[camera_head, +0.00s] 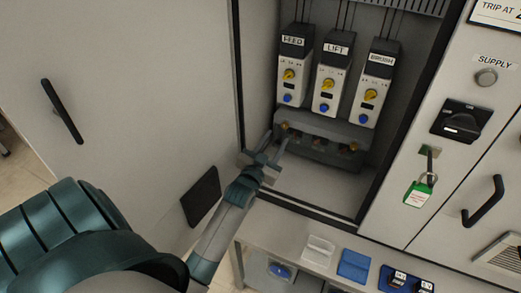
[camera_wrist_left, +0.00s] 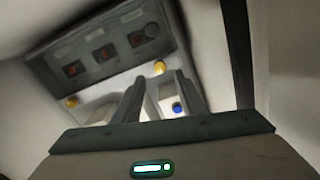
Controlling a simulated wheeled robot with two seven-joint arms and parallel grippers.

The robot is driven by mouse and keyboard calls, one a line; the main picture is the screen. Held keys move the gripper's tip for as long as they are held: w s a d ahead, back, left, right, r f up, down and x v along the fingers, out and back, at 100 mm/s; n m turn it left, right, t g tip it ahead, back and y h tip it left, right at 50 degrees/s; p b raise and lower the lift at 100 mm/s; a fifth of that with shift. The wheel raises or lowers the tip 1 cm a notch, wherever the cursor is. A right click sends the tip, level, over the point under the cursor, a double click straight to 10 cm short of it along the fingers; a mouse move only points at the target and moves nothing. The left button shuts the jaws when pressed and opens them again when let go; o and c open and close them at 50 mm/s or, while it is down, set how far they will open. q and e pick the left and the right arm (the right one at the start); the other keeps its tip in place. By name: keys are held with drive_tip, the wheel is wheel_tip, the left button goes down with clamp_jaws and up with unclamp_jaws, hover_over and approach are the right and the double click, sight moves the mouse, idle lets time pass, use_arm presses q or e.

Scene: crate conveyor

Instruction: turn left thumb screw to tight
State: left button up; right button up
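The left thumb screw (camera_head: 284,126) is a small brass knob at the left end of a grey terminal block (camera_head: 325,125) inside the open cabinet. A second brass thumb screw (camera_head: 353,147) is at its right end. My left gripper (camera_head: 276,136) is just below and left of the left screw, its two fingers apart with nothing between them. In the left wrist view a brass knob (camera_wrist_left: 158,66), seemingly the left screw, shows just beyond the fingertips (camera_wrist_left: 155,80). Contact cannot be told. The screw's tightness cannot be read. My right gripper is out of view.
Three breaker modules (camera_head: 327,80) with yellow and blue knobs stand above the block. The cabinet door (camera_head: 140,90) is open at left. A green padlock (camera_head: 418,194) hangs on the right panel. A shelf with bins (camera_head: 353,265) is below.

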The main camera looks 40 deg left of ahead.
use_arm(q)
drive_tip(key=b+v, duration=0.2)
drive_tip(key=v, duration=0.9)
drive_tip(key=shift+b, duration=0.4)
drive_tip(key=shift+w+a, duration=0.1)
